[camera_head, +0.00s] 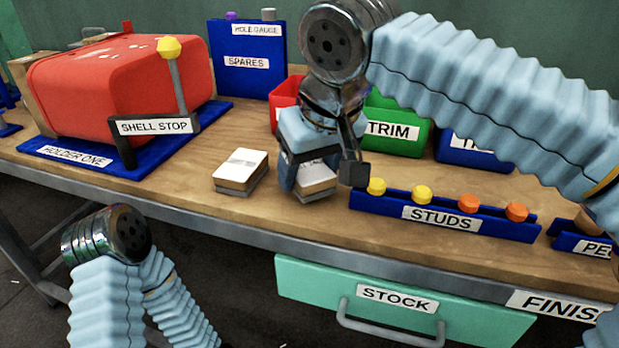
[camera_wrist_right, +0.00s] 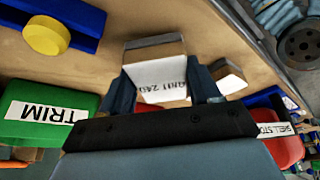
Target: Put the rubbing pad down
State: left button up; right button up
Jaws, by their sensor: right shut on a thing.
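The rubbing pad (camera_head: 316,180) is a small block with a tan base and a white labelled top. My right gripper (camera_head: 312,178) points down and is shut on it, one finger on each side. The pad is at or just above the bench top; I cannot tell whether it touches. In the right wrist view the pad (camera_wrist_right: 155,70) shows its printed white face between the fingers (camera_wrist_right: 163,90). A similar pad (camera_head: 240,171) lies on the bench to the left, apart from the held one. My left arm shows at lower left, but its gripper does not.
The blue STUDS tray (camera_head: 385,202) with yellow and orange studs is close at right. The green TRIM bin (camera_head: 410,110) and a red bin (camera_head: 284,95) stand behind. The red shell (camera_head: 110,90) sits on HOLDER ONE at left. Bare bench (camera_head: 270,225) lies in front.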

jog(key=shift+f, duration=0.6)
jog(key=shift+f, duration=0.1)
jog(key=o, duration=1.1)
jog(key=shift+s+r, duration=0.1)
jog(key=shift+r, duration=0.2)
jog(key=p+v, duration=0.2)
jog(key=v, duration=0.9)
jog(key=shift+s+d+r+p, duration=0.15)
jog(key=shift+r+p, duration=0.1)
jog(key=shift+p, duration=0.15)
